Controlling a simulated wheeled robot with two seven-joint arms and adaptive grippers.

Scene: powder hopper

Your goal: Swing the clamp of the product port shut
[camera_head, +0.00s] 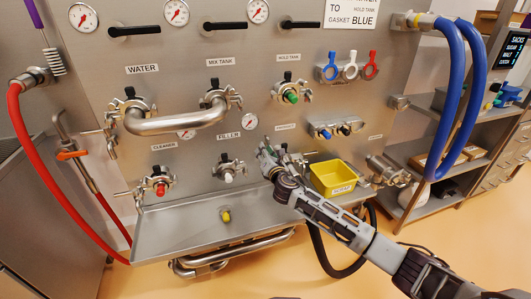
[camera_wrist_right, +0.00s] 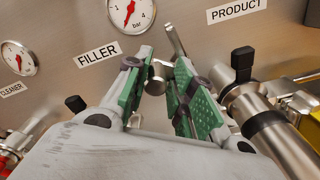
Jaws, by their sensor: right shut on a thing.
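The product port (camera_wrist_right: 275,130) is a steel pipe end on the panel, right of my right gripper in the wrist view, under the PRODUCT label (camera_wrist_right: 237,10). Its clamp has a black wing nut (camera_wrist_right: 242,62). My right gripper (camera_wrist_right: 160,75) has its green-padded fingers closed around a small steel part of the clamp (camera_wrist_right: 157,78), beside the port. In the head view my right gripper (camera_head: 266,150) is at the panel between the FILLER and product ports and hides much of the product port. How far the clamp stands open is hard to tell. My left gripper is not in view.
The FILLER port (camera_head: 228,168) and its gauge (camera_head: 250,121) are close on the left. A yellow bin (camera_head: 333,176) stands just right of my gripper. A steel drip tray (camera_head: 185,225) runs below. Blue hoses (camera_head: 452,95) hang at the right.

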